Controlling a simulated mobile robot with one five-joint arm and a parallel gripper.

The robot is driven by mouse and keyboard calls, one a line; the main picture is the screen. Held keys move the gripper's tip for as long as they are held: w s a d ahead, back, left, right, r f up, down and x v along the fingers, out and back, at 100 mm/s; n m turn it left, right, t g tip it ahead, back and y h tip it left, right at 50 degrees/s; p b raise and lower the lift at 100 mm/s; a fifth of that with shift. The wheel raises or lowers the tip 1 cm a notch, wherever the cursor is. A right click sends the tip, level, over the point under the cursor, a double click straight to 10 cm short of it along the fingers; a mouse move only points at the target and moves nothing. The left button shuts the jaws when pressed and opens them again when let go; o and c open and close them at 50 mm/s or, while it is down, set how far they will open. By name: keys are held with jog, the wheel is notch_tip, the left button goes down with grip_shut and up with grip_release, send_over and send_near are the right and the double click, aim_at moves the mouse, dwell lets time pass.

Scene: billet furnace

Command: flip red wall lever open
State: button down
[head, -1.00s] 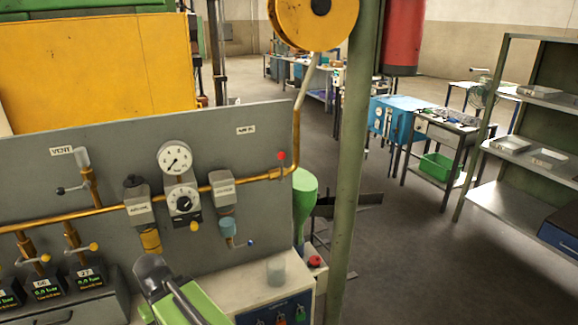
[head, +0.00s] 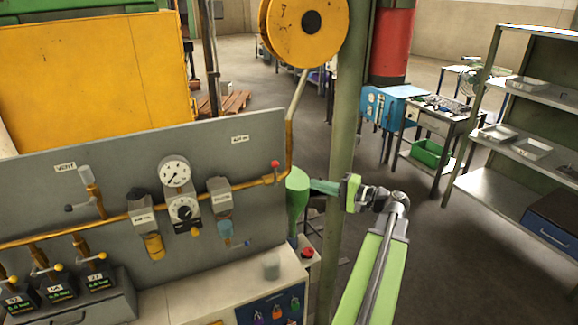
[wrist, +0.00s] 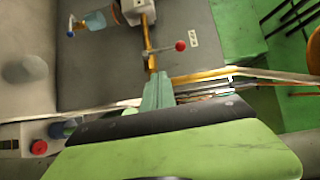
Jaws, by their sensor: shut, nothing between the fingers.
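The red wall lever (head: 276,165) sits on the brass pipe near the right end of the grey wall panel. Its red knob stands above the pipe, its short stem across the pipe line. In the wrist view the red knob (wrist: 180,46) shows just beyond my fingertips, apart from them. My gripper (head: 316,186) is to the right of the lever and a little lower in the head view, pointing left. In the wrist view its green fingers (wrist: 157,92) are together and empty, overlapping part of the pipe.
A green post (head: 346,110) and a yellow reel (head: 303,25) stand close to my arm. The panel also carries a gauge (head: 175,172) and a blue-bowled filter (head: 224,229). A bench with a red button (head: 307,253) lies below.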

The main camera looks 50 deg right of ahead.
jog(key=shift+s+d+r+t, duration=0.4)
jog(key=shift+s+d+r, duration=0.35)
jog(key=shift+s+d, duration=0.25)
jog(key=shift+a, duration=0.1)
send_near(275, 174)
jog(key=w+d, duration=0.3)
jog(key=w, duration=0.2)
jog(key=shift+w+a+r, duration=0.1)
jog(key=shift+w+a, duration=0.25)
jog(key=shift+a, duration=0.4)
jog(key=shift+w+a+r, duration=0.1)
jog(key=shift+w+a, duration=0.25)
jog(key=shift+a, duration=0.4)
